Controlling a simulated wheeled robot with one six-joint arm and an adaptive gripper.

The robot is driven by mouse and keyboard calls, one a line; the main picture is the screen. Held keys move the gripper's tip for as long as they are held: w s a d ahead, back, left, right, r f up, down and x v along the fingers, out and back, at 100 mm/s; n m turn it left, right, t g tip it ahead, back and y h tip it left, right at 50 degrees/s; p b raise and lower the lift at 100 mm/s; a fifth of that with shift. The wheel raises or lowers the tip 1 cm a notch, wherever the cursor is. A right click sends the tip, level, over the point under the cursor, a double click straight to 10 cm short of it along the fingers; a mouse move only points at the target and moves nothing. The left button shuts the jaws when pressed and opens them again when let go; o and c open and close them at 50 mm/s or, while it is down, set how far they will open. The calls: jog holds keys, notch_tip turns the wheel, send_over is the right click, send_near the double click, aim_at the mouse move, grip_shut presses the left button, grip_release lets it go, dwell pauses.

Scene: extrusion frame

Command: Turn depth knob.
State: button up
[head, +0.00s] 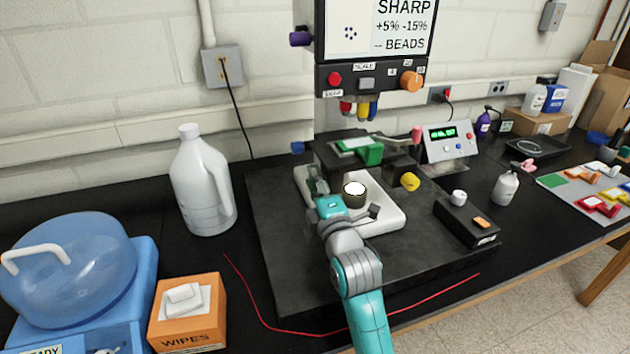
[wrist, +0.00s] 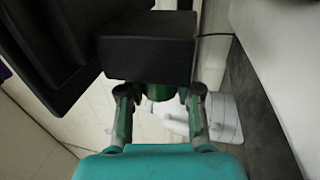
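Several coloured knobs show on the machine in the head view: an orange knob (head: 411,81) on the panel, a purple knob (head: 301,39) at the head's left side, and blue (head: 298,148), yellow (head: 410,181) and pink (head: 417,134) knobs around the stage. I cannot read which is the depth knob. My gripper (head: 322,186) is low at the left of the stage, beside the round white-topped lamp (head: 355,188). In the wrist view its fingers (wrist: 160,105) are spread, with a dark green round piece (wrist: 158,91) between them, under a black block (wrist: 148,45). Contact cannot be told.
A white jug (head: 204,185) stands left of the machine's dark base plate (head: 290,275). A wipes box (head: 188,312) and blue water container (head: 70,265) are at the front left. A black control box (head: 466,220) is on the right. A red wire (head: 262,310) crosses the table.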

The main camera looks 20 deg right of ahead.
grip_shut()
jog(key=shift+r+g, duration=0.1)
jog(key=shift+g, duration=1.8)
jog(key=o, duration=0.9)
grip_release()
